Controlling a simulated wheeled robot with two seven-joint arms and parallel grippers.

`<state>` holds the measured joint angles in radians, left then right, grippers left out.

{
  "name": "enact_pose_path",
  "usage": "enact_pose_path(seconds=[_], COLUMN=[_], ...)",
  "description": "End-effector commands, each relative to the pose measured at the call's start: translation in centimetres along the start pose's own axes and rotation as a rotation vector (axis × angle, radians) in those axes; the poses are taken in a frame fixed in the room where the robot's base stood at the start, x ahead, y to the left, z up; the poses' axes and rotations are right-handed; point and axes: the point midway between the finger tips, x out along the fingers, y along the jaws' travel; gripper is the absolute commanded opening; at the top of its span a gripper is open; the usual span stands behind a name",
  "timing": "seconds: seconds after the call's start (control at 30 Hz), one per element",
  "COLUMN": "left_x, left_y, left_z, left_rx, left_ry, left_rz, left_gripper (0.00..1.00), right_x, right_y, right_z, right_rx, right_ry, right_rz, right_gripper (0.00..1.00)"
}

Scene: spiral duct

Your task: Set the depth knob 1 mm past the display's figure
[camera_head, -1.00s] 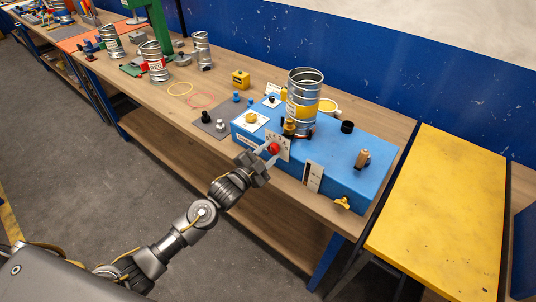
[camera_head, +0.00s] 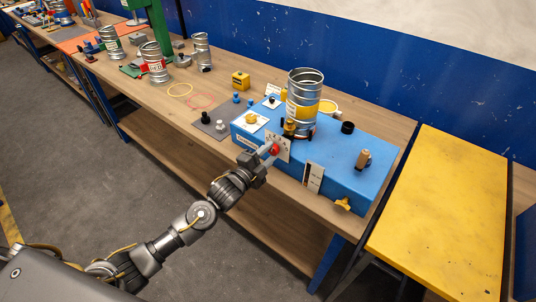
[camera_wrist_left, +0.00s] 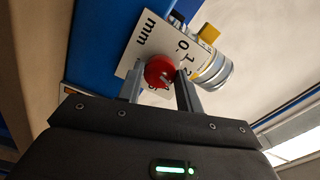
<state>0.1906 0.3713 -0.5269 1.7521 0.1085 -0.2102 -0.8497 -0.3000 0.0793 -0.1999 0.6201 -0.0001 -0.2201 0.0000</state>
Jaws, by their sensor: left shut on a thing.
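The red depth knob (camera_head: 275,149) sits on a white scale plate (camera_head: 284,150) on the front of the blue machine (camera_head: 345,165). My left gripper (camera_head: 269,149) is shut on the knob. In the left wrist view the red knob (camera_wrist_left: 160,71) lies between the two fingers (camera_wrist_left: 160,88). The plate (camera_wrist_left: 150,42) there shows "mm" and the figures 0, 1 and part of another; the knob and fingers hide the rest. A small white display panel (camera_head: 313,178) with a dark strip is on the machine's front; its figure is too small to read. My right gripper is not in view.
A ribbed metal duct (camera_head: 303,104) with a yellow band stands on the machine. A yellow wing knob (camera_head: 342,204) and a wooden handle (camera_head: 362,159) are to the right. A grey mat (camera_head: 212,125) with small knobs lies left. A yellow table (camera_head: 445,210) stands at the right.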

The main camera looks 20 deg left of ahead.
Motion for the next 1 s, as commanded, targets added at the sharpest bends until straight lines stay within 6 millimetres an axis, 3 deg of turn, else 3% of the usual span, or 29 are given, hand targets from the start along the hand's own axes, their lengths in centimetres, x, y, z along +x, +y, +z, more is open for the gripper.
enact_pose_path(seconds=[0.27, 0.3, 0.47, 0.77, 1.0], left_x=[0.0, 0.0, 0.0, -0.2, -3.7], left_y=[0.0, 0.0, 0.0, 0.1, 0.5], left_z=[0.1, 0.1, 0.1, 0.1, 0.2], left_rx=[0.000, 0.000, -0.001, -0.001, -0.001], left_ry=[-0.002, -0.002, -0.002, -0.001, -0.001], left_rz=[0.000, 0.000, 0.000, 0.000, 0.002], left_gripper=[0.13, 0.38, 0.57, 0.57, 0.57], right_x=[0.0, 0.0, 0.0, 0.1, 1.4], right_y=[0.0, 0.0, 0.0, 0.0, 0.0], right_z=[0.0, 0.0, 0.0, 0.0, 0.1], right_rx=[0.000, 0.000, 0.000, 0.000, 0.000], right_ry=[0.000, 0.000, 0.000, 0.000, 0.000], right_rz=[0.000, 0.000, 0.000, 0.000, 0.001], right_gripper=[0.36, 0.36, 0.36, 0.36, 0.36])
